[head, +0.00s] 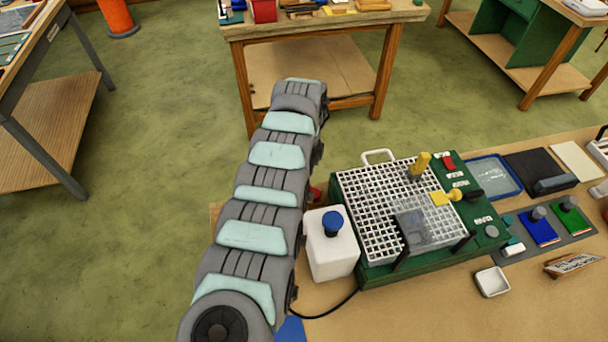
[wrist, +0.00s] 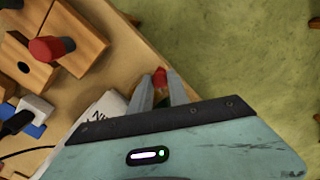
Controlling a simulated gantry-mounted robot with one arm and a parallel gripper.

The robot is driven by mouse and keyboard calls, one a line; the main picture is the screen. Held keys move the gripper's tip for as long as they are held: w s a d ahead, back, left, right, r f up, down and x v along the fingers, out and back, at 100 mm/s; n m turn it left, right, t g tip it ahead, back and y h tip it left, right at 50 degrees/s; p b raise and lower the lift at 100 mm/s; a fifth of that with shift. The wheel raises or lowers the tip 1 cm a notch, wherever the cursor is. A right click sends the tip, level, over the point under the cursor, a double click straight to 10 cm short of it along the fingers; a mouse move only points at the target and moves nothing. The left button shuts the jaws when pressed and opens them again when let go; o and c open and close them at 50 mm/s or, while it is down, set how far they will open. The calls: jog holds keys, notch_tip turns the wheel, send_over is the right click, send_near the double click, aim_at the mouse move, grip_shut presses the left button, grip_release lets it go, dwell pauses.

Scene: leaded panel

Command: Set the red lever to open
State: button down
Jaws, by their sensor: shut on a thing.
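In the wrist view my gripper (wrist: 162,88) is shut on a small red piece, which I take to be the red lever (wrist: 160,77). Only its tip shows between the two grey fingers, by the edge of the wooden bench (wrist: 118,45). What the lever is mounted on is hidden, and its setting cannot be read. In the head view my arm covers the gripper. A small red patch (head: 315,193) shows just right of my arm, behind the white bottle; I cannot tell whether it is the lever.
Wooden blocks, one with a red knob (wrist: 48,48), stand left of my gripper in the wrist view. In the head view a white bottle with a blue cap (head: 332,255) and a green grinder with a white grid (head: 375,205) are close to my arm.

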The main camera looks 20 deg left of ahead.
dwell(0.4)
jog(key=c, duration=1.3)
grip_release()
jog(key=shift+o, duration=0.2)
jog(key=shift+r, duration=0.15)
notch_tip(320, 180, up, 10)
jog(key=shift+r, duration=0.25)
